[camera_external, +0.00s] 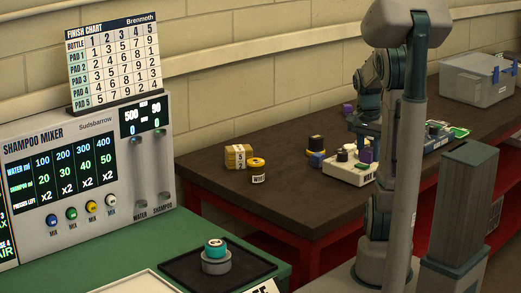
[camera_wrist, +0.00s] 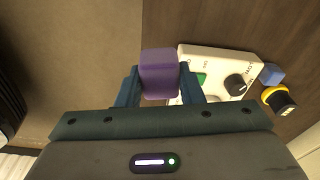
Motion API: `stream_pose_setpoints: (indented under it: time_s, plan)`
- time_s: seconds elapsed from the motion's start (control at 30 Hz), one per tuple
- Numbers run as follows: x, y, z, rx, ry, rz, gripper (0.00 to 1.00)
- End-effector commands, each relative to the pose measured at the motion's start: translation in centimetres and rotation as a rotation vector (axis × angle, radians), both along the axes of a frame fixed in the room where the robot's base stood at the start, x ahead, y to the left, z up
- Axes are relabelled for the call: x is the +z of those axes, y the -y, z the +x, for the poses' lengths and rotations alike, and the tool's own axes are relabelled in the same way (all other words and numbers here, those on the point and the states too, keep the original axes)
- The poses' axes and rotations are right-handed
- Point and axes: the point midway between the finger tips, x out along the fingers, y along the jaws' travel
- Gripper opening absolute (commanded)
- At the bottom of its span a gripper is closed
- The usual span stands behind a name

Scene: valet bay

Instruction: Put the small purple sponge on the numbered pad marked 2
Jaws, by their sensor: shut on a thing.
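My gripper (camera_wrist: 160,88) is shut on a small purple sponge (camera_wrist: 160,72), which sits between its two fingers. In the external view the gripper (camera_external: 366,142) is over the dark table, and the purple sponge (camera_external: 366,156) shows beside a white box with a knob (camera_external: 350,174). In the wrist view this white box (camera_wrist: 212,58) is just right of the sponge. A yellow block (camera_external: 238,157) with a white label bearing digits, seemingly 5 and 2, stands at the table's left. I cannot make out a separate pad marked 2.
A yellow jar with dark lettering (camera_external: 258,171) stands by the yellow block. A blue cube (camera_external: 317,159) and a black-and-yellow bottle (camera_external: 316,144) are left of the white box. A grey bin (camera_external: 478,80) stands far right. The table's front left is clear.

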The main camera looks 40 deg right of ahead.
Motion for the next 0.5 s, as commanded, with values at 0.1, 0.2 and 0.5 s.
stream_pose_setpoints:
  time_s: [0.1, 0.2, 0.5]
  plan:
    - [0.6, 0.6, -0.8, -0.001, 0.0, 0.0, 0.13]
    - [0.8, 0.9, -1.1, -0.001, 0.0, 0.0, 0.13]
    - [0.8, -1.2, 1.4, 0.125, 0.0, 0.002, 0.13]
